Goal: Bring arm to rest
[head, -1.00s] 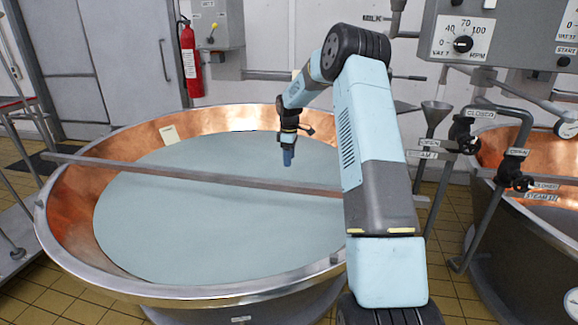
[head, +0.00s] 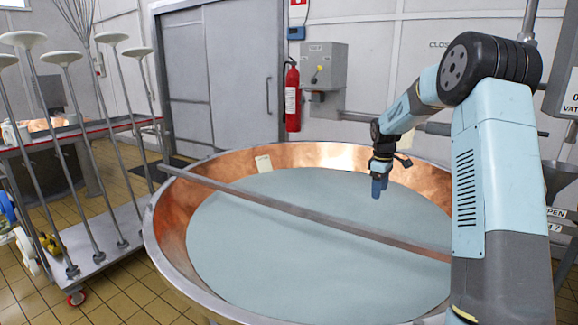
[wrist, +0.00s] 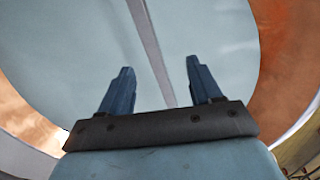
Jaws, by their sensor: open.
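My gripper (head: 379,187) hangs from my bent arm over the copper vat (head: 166,223), on the far side of the bar. It points down. In the wrist view my gripper (wrist: 160,90) shows two blue fingers spread apart with nothing between them. Below it lie the vat's pale, smooth contents (head: 290,260) and the bar. The gap between the fingertips and the surface is hard to judge.
A metal bar (head: 300,211) spans the vat. A trolley (head: 105,262) with several upright white-topped rods stands at the left. A fire extinguisher (head: 292,98) and a grey box (head: 323,66) are on the back wall. Tiled floor shows at lower left.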

